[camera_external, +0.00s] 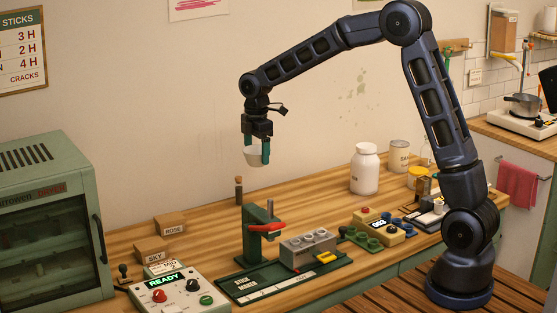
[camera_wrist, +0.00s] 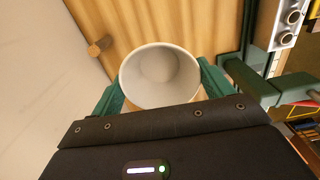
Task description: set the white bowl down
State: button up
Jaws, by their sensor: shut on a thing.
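The white bowl (camera_external: 253,157) is in my gripper (camera_external: 257,152), held in the air above the wooden table (camera_external: 310,191). In the wrist view the bowl (camera_wrist: 160,80) is upright with its open mouth toward the camera, and its inside looks empty. The two green fingers of my gripper (camera_wrist: 160,92) press on its left and right sides. The bowl's underside and the spot straight below it are partly hidden in the wrist view.
A corked vial (camera_external: 239,190) stands below and left of the bowl. A green press (camera_external: 262,235) with a red handle stands in front. A white jar (camera_external: 364,170) is at right. Wooden blocks (camera_external: 170,223) sit left. Bare tabletop lies between vial and jar.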

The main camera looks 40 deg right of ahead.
jog(key=s+d, duration=0.1)
jog(key=d, duration=1.7)
notch_tip(320, 180, down, 20)
jog(key=shift+s+r, duration=0.1)
jog(key=o, duration=1)
jog(key=shift+f, duration=0.2)
jog(key=shift+r, duration=0.1)
